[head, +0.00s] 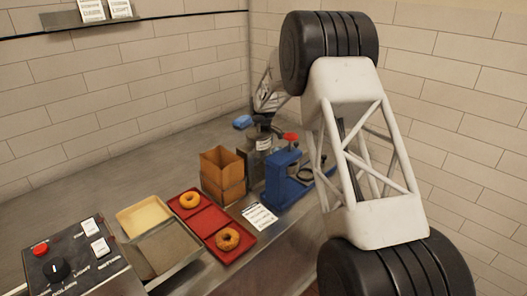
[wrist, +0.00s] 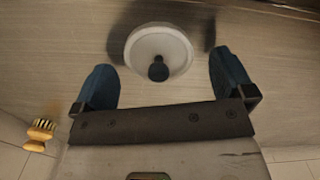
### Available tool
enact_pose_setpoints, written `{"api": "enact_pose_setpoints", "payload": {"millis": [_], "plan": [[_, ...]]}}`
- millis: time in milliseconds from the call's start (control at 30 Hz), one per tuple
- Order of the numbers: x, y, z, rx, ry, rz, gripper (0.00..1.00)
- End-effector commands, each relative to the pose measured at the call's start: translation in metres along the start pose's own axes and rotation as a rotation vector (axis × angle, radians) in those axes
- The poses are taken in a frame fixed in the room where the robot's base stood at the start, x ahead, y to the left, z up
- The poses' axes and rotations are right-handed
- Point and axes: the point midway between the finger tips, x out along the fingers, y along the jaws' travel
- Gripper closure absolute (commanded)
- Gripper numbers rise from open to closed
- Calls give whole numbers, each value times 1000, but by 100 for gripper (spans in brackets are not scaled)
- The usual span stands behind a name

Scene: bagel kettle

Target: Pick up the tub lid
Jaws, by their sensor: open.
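The tub lid (wrist: 142,48) appears in the wrist view as a pale round disc with a dark knob (wrist: 158,69) at its front, on or just above the grey counter. My gripper (wrist: 161,66) is open, with one blue finger on each side of the lid and a visible gap on both sides. Its fingers look apart from the lid. In the head view my arm reaches to the back of the counter, where a blue fingertip (head: 242,121) shows. I cannot make out the lid there; my arm and the objects in front may hide it.
A grey canister (head: 257,158), a blue device (head: 281,183) and a brown box (head: 223,176) stand before my gripper. A red tray (head: 208,221) with two bagels and a control box (head: 75,262) are nearer. A yellow brush (wrist: 40,131) lies left in the wrist view.

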Motion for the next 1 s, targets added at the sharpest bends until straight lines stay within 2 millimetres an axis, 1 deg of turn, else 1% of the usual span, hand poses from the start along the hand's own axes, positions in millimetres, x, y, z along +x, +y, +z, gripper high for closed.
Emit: {"api": "enact_pose_setpoints", "payload": {"millis": [133, 633, 667, 900, 967, 1000], "plan": [[5, 0, 0, 0, 0, 0, 0], [5, 0, 0, 0, 0, 0, 0], [5, 0, 0, 0, 0, 0, 3], [5, 0, 0, 0, 0, 0, 40], [5, 0, 0, 0, 0, 0, 49], [5, 0, 0, 0, 0, 0, 51]]}}
